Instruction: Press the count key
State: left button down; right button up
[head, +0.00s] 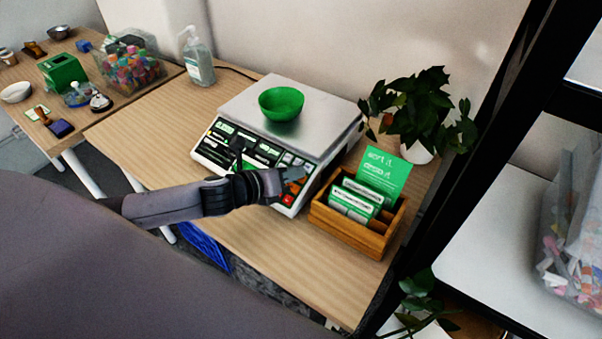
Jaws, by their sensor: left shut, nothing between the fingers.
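A white counting scale (232,156) stands on the wooden table, with a green bowl (281,101) on its metal plate (327,114). Its sloped front has dark display panels with green labels and a keypad (289,198) at the right, with grey, green and red-orange keys. The key labels are too small to read, so I cannot tell which is the count key. My left gripper (296,174) is shut and empty, its tip over the keypad. I cannot tell whether it touches a key. It hides part of the panel and keys. My right gripper is not in view.
A wooden box (349,232) with green and white cards stands close to the scale's right side. A potted plant (421,112) is behind it. A pump bottle (198,58) stands at the back left. The table's (150,115) left part is clear.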

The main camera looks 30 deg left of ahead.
pick_arm(q)
jog(key=shift+r, duration=0.15)
jog(key=r+p, duration=0.1)
jog(key=s+r+p, duration=0.1)
jog(key=r+p, duration=0.1)
jog(key=shift+s+a, duration=0.1)
jog(key=shift+s+r, duration=0.45)
jog(key=shift+r, duration=0.35)
jog(key=shift+s+a, duration=0.1)
dwell(0.5)
